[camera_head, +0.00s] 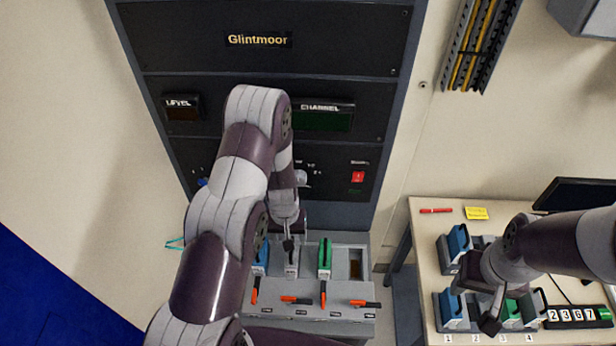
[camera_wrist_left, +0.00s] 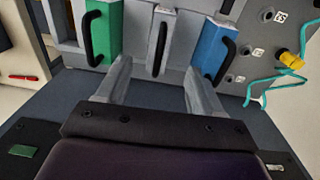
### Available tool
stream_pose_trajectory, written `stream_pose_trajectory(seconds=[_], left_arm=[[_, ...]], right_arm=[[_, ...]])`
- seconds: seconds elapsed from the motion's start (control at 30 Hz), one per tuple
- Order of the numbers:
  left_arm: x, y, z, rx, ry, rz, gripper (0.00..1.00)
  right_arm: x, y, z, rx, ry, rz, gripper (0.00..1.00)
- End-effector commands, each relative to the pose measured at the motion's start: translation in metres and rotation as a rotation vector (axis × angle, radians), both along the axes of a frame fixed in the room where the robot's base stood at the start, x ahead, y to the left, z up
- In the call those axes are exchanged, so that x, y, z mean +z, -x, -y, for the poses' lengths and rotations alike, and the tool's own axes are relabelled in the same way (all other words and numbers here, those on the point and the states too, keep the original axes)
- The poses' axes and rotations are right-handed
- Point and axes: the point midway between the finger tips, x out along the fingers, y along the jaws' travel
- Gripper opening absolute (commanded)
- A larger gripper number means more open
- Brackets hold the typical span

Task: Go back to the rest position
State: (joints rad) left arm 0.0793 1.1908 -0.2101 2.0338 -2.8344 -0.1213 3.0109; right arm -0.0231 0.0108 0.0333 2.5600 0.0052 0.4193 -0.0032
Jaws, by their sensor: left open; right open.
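My left arm reaches to the rack's lower shelf in the head view. My left gripper (camera_head: 288,246) is small there and partly hidden by my arm. In the left wrist view its two fingers (camera_wrist_left: 158,80) are spread with nothing between them. Their tips point toward a grey module (camera_wrist_left: 162,42) with a black handle, between a green module (camera_wrist_left: 103,30) and a blue module (camera_wrist_left: 213,48). I cannot tell how far the tips are from it. My right gripper (camera_head: 490,316) is over the modules on the right table and is open; its fingertips are hard to make out.
The shelf (camera_head: 345,318) has several orange-handled levers (camera_head: 297,300). A Glintmoor rack (camera_head: 258,65) stands behind. The right table (camera_head: 424,240) holds blue modules (camera_head: 459,241), a number display (camera_head: 572,315), a red pen (camera_head: 436,211) and a monitor (camera_head: 578,194). A teal cable (camera_wrist_left: 270,85) hangs beside the blue module.

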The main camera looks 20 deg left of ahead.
Motion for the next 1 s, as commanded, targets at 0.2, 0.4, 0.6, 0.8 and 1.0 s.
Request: stream_pose_trajectory(seconds=[0.2,0.4,0.6,0.8,1.0], left_arm=[[0.0,0.0,0.0,-0.033,0.0,0.001,0.67],[-0.002,-0.005,-0.003,-0.375,-0.031,0.061,0.67],[0.012,0.005,-0.024,-0.562,-0.171,0.079,0.67],[0.035,0.045,-0.041,-0.596,-0.274,-0.03,0.67],[0.039,0.113,-0.012,-0.489,-0.159,-0.103,0.67]], right_arm=[[0.0,0.0,0.0,0.0,0.0,0.0,0.43],[0.0,0.0,0.0,0.0,0.0,0.0,0.43],[-0.02,0.0,0.0,0.0,0.0,0.0,0.43],[-0.069,0.0,0.0,0.0,0.0,0.0,0.43],[-0.138,0.0,0.0,0.0,0.0,0.0,0.43]])
